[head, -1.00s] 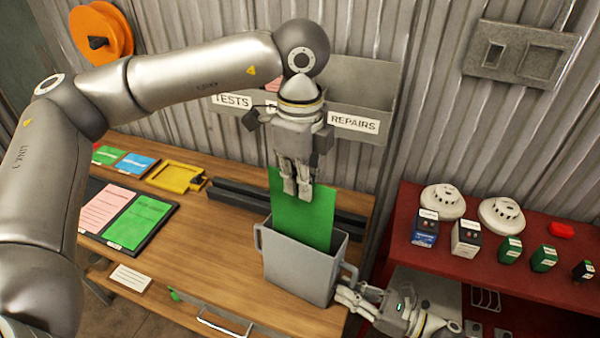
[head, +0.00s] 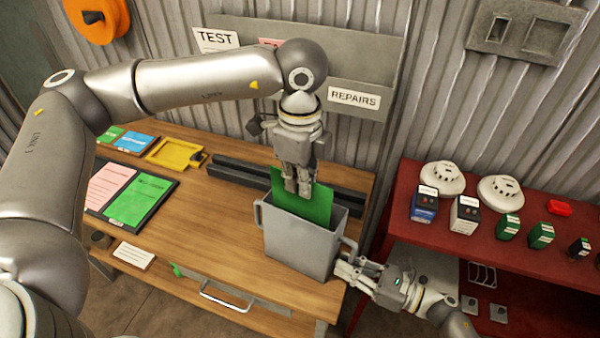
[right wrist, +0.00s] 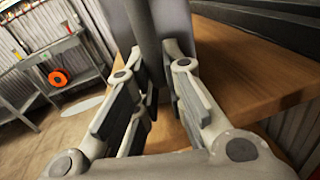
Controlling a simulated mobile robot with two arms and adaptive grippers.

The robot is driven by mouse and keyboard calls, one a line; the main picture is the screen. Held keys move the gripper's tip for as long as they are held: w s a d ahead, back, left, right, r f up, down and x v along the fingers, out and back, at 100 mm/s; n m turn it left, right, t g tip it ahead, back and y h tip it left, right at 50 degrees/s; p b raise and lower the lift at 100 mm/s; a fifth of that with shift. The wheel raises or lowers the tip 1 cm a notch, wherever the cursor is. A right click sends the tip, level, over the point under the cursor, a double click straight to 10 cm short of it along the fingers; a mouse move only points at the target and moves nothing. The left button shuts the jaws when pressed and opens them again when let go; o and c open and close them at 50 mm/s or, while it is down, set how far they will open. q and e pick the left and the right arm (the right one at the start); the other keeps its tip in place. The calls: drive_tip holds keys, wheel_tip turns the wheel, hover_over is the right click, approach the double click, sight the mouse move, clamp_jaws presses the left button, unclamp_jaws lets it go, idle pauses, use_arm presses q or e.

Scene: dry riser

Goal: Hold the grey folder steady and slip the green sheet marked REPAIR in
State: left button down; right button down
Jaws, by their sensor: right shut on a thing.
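The grey folder (head: 300,245) stands upright on the wooden bench near its right end, open at the top, with a handle on each side. A green sheet (head: 305,205) stands partly inside it; its lower part is hidden by the front wall and no marking is readable. My left gripper (head: 298,190) is above the folder's mouth, shut on the sheet's upper edge. My right gripper (head: 343,268) is shut on the folder's right handle; the right wrist view shows the grey handle (right wrist: 150,35) between the fingers.
A black tray (head: 124,231) with a pink and another green sheet lies at the bench's left. A yellow tray (head: 172,153) and a dark rail (head: 235,175) lie behind. A wall rack labelled REPAIRS (head: 354,98) is above. A red shelf (head: 430,226) with detectors stands right.

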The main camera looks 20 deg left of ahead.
use_arm(q)
drive_tip(key=shift+f, duration=0.25)
use_arm(e)
drive_tip(key=shift+s+f, duration=0.1)
drive_tip(key=shift+f, duration=0.2)
use_arm(q)
drive_tip(key=c, duration=1.6)
unclamp_jaws()
drive_tip(key=shift+o, duration=0.2)
drive_tip(key=shift+r, duration=0.1)
wheel_tip(320, 180, up, 12)
